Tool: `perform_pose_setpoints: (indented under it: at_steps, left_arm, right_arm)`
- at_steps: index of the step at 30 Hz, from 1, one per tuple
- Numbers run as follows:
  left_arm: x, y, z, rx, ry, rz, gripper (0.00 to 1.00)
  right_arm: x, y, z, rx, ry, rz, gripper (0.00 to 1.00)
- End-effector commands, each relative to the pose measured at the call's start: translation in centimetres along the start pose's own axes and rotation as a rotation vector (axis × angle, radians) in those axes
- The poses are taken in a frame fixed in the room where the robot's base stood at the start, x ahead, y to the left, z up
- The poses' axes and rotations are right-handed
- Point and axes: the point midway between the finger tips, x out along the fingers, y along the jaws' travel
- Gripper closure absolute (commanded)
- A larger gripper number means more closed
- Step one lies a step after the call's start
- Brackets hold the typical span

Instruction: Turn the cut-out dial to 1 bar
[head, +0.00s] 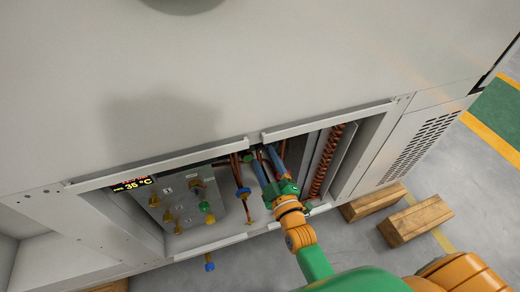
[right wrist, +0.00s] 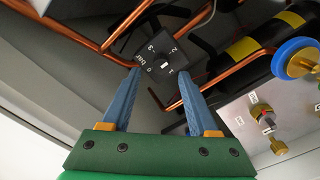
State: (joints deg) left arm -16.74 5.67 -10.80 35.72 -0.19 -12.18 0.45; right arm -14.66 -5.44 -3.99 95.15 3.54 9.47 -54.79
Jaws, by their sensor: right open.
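The cut-out dial (right wrist: 159,57) is a black square with white digits 0 to 3 and the word "bar", in the upper middle of the right wrist view. Its small knob has a pale mark at the centre, but I cannot tell for certain which digit it points to. My right gripper (right wrist: 162,72) is open, its blue fingers on either side of the dial in this view; whether they touch it I cannot tell. In the head view my right gripper (head: 262,154) reaches into the open bay, and I cannot make out the dial there. My left gripper is not in view.
Copper pipes (right wrist: 122,25) run close around the dial. A black cylinder with yellow bands (right wrist: 242,49) and a blue handwheel (right wrist: 296,59) lie to its right. In the head view, a valve panel (head: 183,203) stands left of the gripper, and wooden blocks (head: 415,220) lie on the floor.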

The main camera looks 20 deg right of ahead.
Motion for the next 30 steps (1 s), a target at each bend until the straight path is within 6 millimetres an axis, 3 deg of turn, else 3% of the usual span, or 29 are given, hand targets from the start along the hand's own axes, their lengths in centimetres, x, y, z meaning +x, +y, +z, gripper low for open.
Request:
perform_pose_setpoints:
  at_steps: [6, 13, 14, 20, 30]
  left_arm:
    - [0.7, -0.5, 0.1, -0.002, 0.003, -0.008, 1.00]
    - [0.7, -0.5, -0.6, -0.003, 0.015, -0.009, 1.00]
    - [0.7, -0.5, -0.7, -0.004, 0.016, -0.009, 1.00]
    - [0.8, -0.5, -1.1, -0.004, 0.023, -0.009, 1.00]
    - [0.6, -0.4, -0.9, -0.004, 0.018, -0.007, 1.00]
  right_arm:
    - [2.9, -0.1, 0.1, 0.002, -0.001, -0.002, 0.40]
    - [3.1, -0.1, 0.0, 0.003, -0.002, -0.003, 0.40]
    - [3.1, -0.1, 0.0, 0.003, -0.002, -0.003, 0.45]
    - [3.1, -0.1, 0.0, 0.003, -0.002, -0.003, 0.99]
    - [3.1, -0.1, 0.0, 0.028, -0.002, -0.004, 1.00]
